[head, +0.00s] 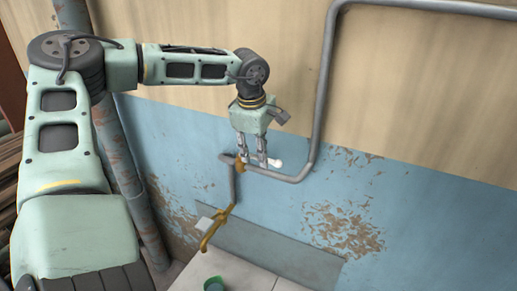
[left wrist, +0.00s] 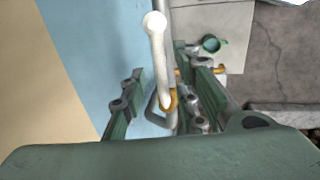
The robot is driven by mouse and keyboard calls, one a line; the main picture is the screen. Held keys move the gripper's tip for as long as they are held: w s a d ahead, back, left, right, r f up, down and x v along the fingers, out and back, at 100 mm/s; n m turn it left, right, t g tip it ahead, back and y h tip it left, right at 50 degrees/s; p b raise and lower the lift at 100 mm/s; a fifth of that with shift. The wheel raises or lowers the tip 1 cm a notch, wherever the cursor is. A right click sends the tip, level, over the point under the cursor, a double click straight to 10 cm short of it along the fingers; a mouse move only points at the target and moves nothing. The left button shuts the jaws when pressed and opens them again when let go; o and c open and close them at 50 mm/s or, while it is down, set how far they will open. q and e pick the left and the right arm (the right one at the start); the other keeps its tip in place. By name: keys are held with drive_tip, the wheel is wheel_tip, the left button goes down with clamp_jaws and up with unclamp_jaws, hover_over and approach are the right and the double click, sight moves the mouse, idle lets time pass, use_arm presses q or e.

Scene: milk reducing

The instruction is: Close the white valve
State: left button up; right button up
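The white valve (head: 275,162) is a lever handle with a rounded end, on the pipe by the blue wall. In the left wrist view the white valve (left wrist: 158,50) runs lengthwise from its round knob to a brass fitting. My left gripper (head: 253,161) points down at the valve, its fingers partly covering the handle and brass body (head: 240,163). In the left wrist view my left gripper (left wrist: 160,80) is open, with the lever between its fingers, nearer the right one. Contact cannot be told. My right gripper is not in view.
A grey pipe (head: 325,90) runs up the wall right of the gripper. A brass tap (head: 212,230) hangs below, over a pale ledge (head: 240,270) with a green cup (head: 213,284). A thick rusty pipe (head: 125,170) stands at left. The wall at right is clear.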

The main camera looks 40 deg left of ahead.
use_arm(q)
drive_tip(key=shift+f, duration=0.1)
clamp_jaws()
idle(0.5)
